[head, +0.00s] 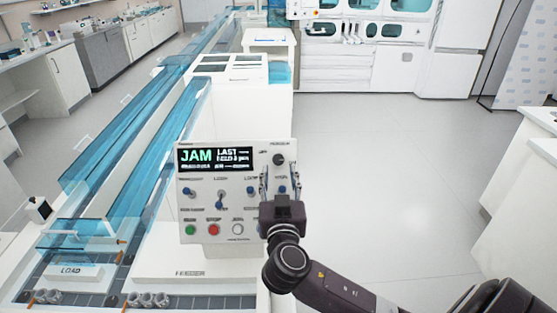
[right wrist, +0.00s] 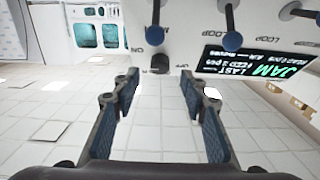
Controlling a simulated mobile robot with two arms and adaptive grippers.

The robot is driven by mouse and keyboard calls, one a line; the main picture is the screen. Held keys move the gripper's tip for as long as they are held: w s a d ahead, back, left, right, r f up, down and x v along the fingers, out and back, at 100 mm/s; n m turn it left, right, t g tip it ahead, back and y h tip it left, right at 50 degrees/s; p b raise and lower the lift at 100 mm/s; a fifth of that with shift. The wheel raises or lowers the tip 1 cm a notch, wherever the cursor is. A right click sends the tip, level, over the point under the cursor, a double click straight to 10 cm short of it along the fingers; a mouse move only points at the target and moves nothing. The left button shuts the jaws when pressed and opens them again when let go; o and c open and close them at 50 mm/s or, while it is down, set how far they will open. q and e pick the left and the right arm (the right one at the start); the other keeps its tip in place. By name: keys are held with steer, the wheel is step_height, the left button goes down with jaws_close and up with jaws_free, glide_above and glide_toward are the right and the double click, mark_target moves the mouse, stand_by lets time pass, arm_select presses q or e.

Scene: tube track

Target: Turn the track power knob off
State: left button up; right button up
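A white control panel (head: 215,240) with a "JAM" display faces me in the head view. A small dark round knob (head: 279,159) sits at its upper right. The knob (right wrist: 160,63) also shows in the right wrist view, near top centre, which looks upside down. My right gripper (head: 280,178) is in front of the panel's right side, just below the knob in the head view. In the right wrist view its two fingers (right wrist: 160,88) are spread apart with nothing between them, and the knob lies beyond the gap. My left gripper is not in view.
Several blue-tipped toggle switches (head: 221,198) line the panel, one partly behind my right gripper. Green (head: 190,230) and red (head: 214,230) buttons sit below. Blue-covered track (head: 150,150) runs to the left. Open floor (head: 400,170) lies to the right.

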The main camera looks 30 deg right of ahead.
mark_target(278, 162)
steer(key=p+x, duration=0.1)
steer(key=x, duration=0.4)
steer(key=shift+w+f+p, duration=0.1)
steer(key=shift+w+p, duration=0.05)
steer(key=shift+p, duration=0.2)
steer(key=shift+d, duration=0.1)
steer(key=shift+c, duration=0.4)
jaws_close()
